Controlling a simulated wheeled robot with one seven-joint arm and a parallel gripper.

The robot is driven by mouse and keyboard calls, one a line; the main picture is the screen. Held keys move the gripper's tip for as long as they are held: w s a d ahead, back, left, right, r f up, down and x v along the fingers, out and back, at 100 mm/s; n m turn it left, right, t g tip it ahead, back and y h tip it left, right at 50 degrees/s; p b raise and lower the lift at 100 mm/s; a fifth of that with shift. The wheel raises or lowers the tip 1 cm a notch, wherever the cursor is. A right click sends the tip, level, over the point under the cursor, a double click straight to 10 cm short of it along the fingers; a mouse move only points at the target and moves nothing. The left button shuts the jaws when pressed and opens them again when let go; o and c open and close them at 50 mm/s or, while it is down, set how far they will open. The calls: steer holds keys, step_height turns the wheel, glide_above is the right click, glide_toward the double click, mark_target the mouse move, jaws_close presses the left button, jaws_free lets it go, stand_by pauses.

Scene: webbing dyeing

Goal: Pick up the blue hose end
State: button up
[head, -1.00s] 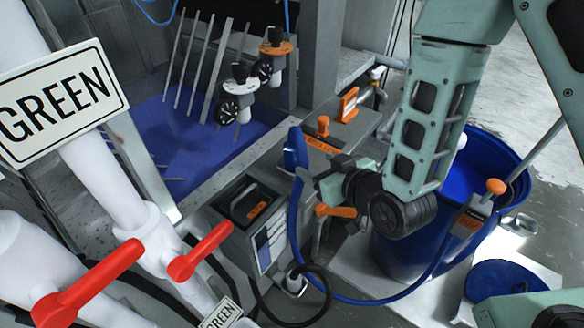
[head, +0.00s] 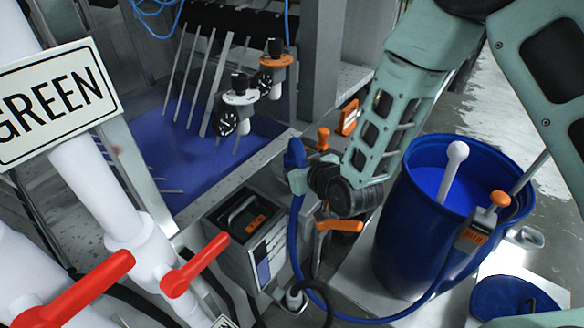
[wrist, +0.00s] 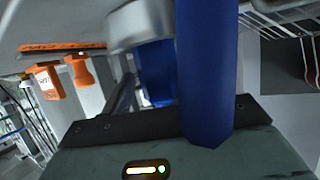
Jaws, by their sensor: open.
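The blue hose end (head: 296,153) stands up beside the metal frame in the middle of the head view. Its hose runs down from there and loops right toward the blue barrel. My gripper (head: 294,180) is open, close against the hose just below its thick top end. In the wrist view the blue hose (wrist: 206,70) stands upright right in front of my gripper's palm. My fingertips are not clear there, so I cannot tell whether the hose lies fully between them.
An open blue barrel (head: 400,240) with blue liquid and a white-knobbed rod stands at the right. An orange-handled valve (head: 340,226) sits just below my wrist. A grey box (head: 240,240) stands at lower left. Red-handled white pipes (head: 195,265) fill the left. A blue dye bath (head: 200,150) lies behind.

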steer(key=shift+w+a+f, duration=0.2)
steer(key=shift+w, duration=0.1)
steer(key=c, duration=1.3)
steer(key=shift+r, duration=0.1)
